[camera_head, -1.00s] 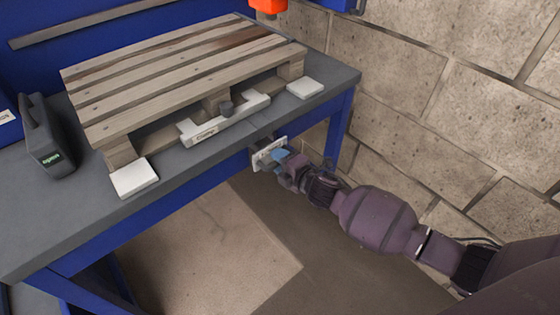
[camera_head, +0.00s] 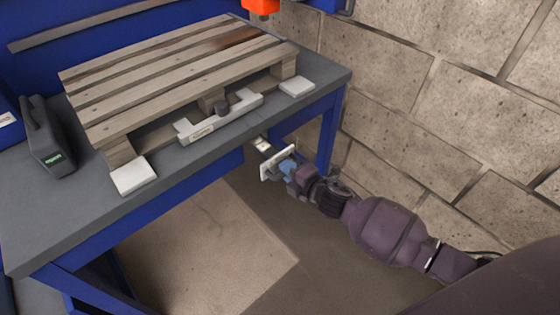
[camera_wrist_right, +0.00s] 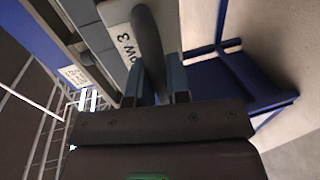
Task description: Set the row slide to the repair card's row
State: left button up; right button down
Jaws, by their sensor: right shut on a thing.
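The row slide's white front plate (camera_head: 272,166) stands out from the table's front edge below the top, with a pale part (camera_head: 261,144) behind it. My right gripper (camera_head: 287,168) is at the plate. In the right wrist view its fingers (camera_wrist_right: 154,85) are shut on the dark upright handle (camera_wrist_right: 147,40) of the slide. The white plate (camera_wrist_right: 118,18) beside the handle bears partly covered lettering ending in "ow 3". My left gripper is out of view. I cannot make out a repair card for certain; a small printed label (camera_wrist_right: 74,76) shows in the right wrist view.
A wooden pallet (camera_head: 180,75) lies on the grey table (camera_head: 60,222), with a white bracket (camera_head: 232,118) with a dark knob at its front. A dark device (camera_head: 47,137) stands at left. A block wall (camera_head: 450,110) rises close to my right arm.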

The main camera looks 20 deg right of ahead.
jog(key=v, duration=0.2)
jog(key=shift+s+d+f, duration=0.1)
jog(key=shift+s+f, duration=0.1)
jog(key=shift+s, duration=0.1)
jog(key=c, duration=1.1)
grip_release()
jog(key=shift+s+p, duration=0.1)
jog(key=shift+p, duration=0.2)
